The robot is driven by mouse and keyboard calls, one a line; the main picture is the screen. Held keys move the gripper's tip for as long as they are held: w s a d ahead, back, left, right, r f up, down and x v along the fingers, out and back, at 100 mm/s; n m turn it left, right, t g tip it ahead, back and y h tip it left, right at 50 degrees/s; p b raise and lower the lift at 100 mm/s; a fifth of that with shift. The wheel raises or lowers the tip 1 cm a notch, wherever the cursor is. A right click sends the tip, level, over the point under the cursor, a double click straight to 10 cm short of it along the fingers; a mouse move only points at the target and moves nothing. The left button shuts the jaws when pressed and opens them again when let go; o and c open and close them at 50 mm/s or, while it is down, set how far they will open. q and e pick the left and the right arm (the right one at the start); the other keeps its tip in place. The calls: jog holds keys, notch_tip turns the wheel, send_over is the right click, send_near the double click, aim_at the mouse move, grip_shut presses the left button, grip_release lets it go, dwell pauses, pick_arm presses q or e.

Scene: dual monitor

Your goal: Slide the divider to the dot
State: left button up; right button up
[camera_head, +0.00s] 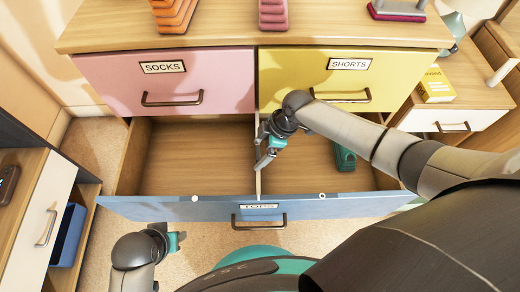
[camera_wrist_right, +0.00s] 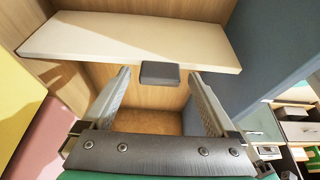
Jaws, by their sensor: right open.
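The blue drawer (camera_head: 160,209) is pulled open. A thin pale divider (camera_head: 257,179) runs front to back inside it, splitting it into a left and a right compartment. In the right wrist view the divider (camera_wrist_right: 115,38) is a white panel, with a dark grey block (camera_wrist_right: 160,73) at its edge. One white dot (camera_head: 195,199) is on the drawer's front rim left of the divider; another round mark (camera_head: 322,195) is to the right. My right gripper (camera_head: 262,156) is open over the divider, its fingers either side of the block in the wrist view. My left gripper (camera_head: 176,241) is low, outside the drawer; its jaws are unclear.
The left compartment looks empty. Green folded items (camera_head: 345,157) lie in the right one, partly behind my right arm. Closed pink SOCKS (camera_head: 120,80) and yellow SHORTS (camera_head: 290,75) drawers sit above. A blue bin (camera_head: 68,235) stands at the left.

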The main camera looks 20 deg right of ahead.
grip_shut()
dwell(0.7)
